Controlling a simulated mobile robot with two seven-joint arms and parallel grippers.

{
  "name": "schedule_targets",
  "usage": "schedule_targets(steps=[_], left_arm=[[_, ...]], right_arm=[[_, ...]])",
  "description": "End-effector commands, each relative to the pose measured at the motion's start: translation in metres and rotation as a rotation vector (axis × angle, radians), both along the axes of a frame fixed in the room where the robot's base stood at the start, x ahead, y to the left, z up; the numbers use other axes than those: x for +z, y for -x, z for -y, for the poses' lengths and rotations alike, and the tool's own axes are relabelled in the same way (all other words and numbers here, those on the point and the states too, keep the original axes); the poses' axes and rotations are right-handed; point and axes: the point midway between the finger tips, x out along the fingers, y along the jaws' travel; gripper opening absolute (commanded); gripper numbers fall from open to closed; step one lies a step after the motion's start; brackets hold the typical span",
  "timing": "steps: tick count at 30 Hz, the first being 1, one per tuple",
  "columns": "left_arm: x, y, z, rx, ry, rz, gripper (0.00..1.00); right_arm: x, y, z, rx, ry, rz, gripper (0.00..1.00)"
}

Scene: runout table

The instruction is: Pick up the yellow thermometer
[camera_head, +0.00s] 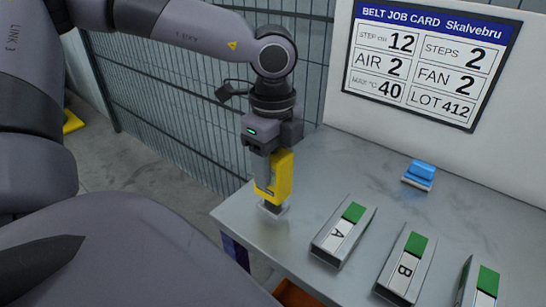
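The yellow thermometer (284,178) is upright at the left end of the grey table, near its corner. My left gripper (264,172) points down at it from above, with a grey finger against the yellow body. The gripper looks shut on the thermometer; the far finger is hidden. A small pale grey square shows just under the thermometer's lower end. I cannot tell whether the two touch. My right gripper is not in view.
Grey blocks with green ends, A (338,234), B (405,265) and a third (480,287), lie along the table's front. A blue item (420,173) stands further back. A job card (430,60) is on the white back panel. Wire fencing (150,90) runs behind my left arm.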

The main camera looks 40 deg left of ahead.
Motion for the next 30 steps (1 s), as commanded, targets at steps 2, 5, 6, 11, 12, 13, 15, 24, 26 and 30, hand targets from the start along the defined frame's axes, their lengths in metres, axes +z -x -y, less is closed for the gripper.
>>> schedule_targets(steps=[2, 5, 6, 11, 12, 13, 15, 24, 26, 30], left_arm=[[0.001, 0.000, 0.000, -0.001, 0.000, 0.002, 0.22], [0.001, 0.000, 0.000, -0.001, 0.000, 0.002, 0.22], [0.001, 0.000, 0.000, -0.001, 0.000, 0.002, 0.22], [0.005, -0.001, 0.000, 0.000, -0.001, 0.002, 0.22], [0.007, -0.001, 0.000, 0.000, -0.001, 0.003, 0.22], [0.010, -0.001, 0.000, -0.001, -0.002, 0.004, 0.22], [0.017, -0.001, 0.000, 0.000, -0.003, 0.006, 0.22], [0.082, -0.002, 0.000, 0.001, -0.004, 0.011, 0.22], [0.098, -0.002, 0.000, 0.001, -0.003, 0.010, 0.22], [0.134, -0.001, 0.000, 0.001, -0.004, 0.008, 0.22]], right_arm=[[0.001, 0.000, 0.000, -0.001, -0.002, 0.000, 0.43], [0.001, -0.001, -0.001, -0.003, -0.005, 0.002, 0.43], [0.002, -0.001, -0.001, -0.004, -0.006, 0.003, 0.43], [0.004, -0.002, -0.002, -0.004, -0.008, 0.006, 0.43], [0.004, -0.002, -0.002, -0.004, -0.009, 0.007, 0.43], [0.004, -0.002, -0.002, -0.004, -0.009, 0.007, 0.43], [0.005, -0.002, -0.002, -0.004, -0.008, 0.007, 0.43], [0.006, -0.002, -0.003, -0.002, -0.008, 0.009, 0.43], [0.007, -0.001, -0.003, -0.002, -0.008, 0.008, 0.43], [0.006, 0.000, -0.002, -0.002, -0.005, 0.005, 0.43]])
